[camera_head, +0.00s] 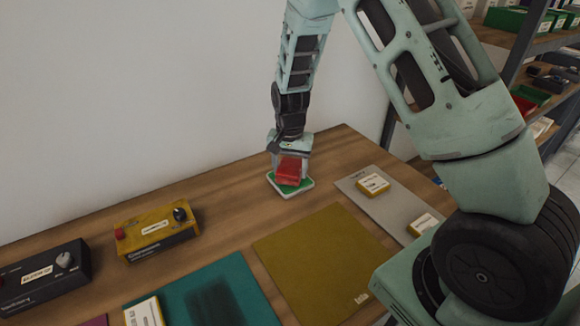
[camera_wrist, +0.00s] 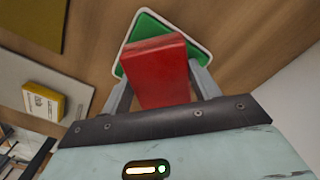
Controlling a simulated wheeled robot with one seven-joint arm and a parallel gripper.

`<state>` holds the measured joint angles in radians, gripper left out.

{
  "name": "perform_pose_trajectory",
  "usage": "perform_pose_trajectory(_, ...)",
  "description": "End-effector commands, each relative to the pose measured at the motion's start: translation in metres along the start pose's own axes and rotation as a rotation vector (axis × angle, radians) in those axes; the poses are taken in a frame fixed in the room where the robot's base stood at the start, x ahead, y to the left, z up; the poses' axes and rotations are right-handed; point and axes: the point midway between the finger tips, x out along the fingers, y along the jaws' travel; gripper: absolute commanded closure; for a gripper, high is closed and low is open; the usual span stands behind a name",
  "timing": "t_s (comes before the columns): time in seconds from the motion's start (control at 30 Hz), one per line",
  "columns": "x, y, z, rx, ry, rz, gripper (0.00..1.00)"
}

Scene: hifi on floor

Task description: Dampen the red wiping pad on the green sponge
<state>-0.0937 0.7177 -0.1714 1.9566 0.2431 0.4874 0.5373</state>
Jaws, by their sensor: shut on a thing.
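The red wiping pad (camera_head: 290,171) is held in my gripper (camera_head: 291,160) at the back of the table. The pad also shows in the wrist view (camera_wrist: 157,68), between the two grey fingers of my gripper (camera_wrist: 160,85). The green sponge (camera_head: 305,184) lies in a white-rimmed square tray directly below the pad. In the wrist view the sponge (camera_wrist: 150,27) shows behind the pad, which covers much of it. I cannot tell whether the pad touches the sponge.
A yellow box (camera_head: 157,232) and a black box (camera_head: 42,278) with knobs stand at left. A teal mat (camera_head: 245,290), an olive mat (camera_head: 320,255) and a grey mat (camera_head: 392,208) with small yellow blocks (camera_head: 372,184) lie in front. A wall rises close behind.

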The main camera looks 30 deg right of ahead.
Motion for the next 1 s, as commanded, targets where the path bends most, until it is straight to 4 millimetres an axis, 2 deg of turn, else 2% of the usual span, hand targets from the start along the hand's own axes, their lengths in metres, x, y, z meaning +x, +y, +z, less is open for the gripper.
perform_pose_trajectory(1.0, 0.007, 0.0, 0.0, 0.0, 0.0, 0.0, 0.57)
